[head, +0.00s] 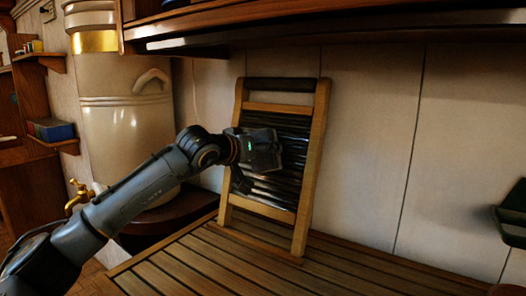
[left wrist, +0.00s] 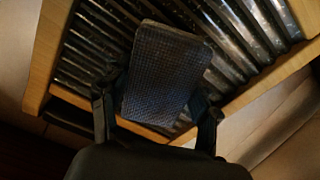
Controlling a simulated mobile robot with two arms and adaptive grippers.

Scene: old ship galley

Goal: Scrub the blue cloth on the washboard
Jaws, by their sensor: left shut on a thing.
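The washboard (head: 301,205) has a wooden frame and dark, shiny ribs. It stands on the slatted counter and leans on the wall. My left gripper (head: 266,150) is in front of its ribbed middle and hides part of the ribs. In the left wrist view the gripper's two fingers are shut on the blue cloth (left wrist: 165,75), a dark, bluish, woven-looking pad. The cloth lies over the washboard's ribs (left wrist: 245,35) in that view; I cannot tell whether it touches them. In the head view the gripper hides the cloth. My right gripper is not in view.
The slatted wooden counter (head: 185,265) is bare in front of the washboard. A large cream urn (head: 125,125) with a brass tap (head: 79,195) stands at the left. A wooden cabinet (head: 330,27) hangs above. A dark green object (head: 512,212) is cut off at the right edge.

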